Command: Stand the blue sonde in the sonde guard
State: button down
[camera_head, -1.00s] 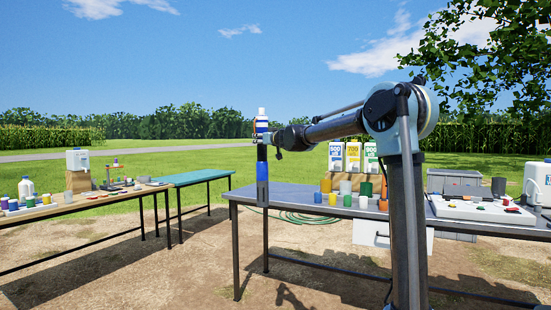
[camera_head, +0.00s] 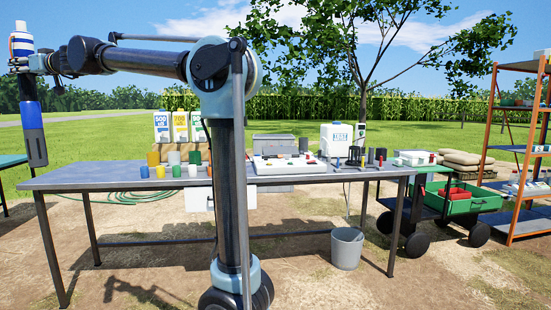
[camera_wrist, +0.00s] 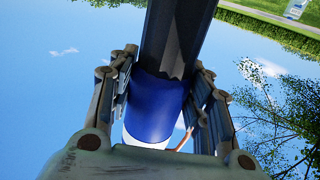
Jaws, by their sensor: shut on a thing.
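My gripper (camera_head: 20,63) is shut on the blue sonde (camera_head: 31,116), at the far left of the head view. The sonde hangs nearly upright, long and dark with blue bands and a white top, its lower end beside the near table's left end. In the wrist view, the gripper (camera_wrist: 165,82) has its fingers on both sides of the sonde's blue band (camera_wrist: 157,104). Its dark body runs away from the fingers and white shows behind the band. I cannot clearly identify the sonde guard; a small dark upright holder (camera_head: 354,156) stands on the table's right part.
The grey table (camera_head: 110,178) holds several coloured cups, jugs and a white tray (camera_head: 285,166). Its left part is bare. A grey bucket (camera_head: 347,248) stands under its right side. A green cart (camera_head: 462,205) and an orange-framed shelf (camera_head: 520,150) stand at right.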

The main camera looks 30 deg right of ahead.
aim_at(354, 155)
jog(key=i, duration=1.45)
jog(key=z, duration=2.85)
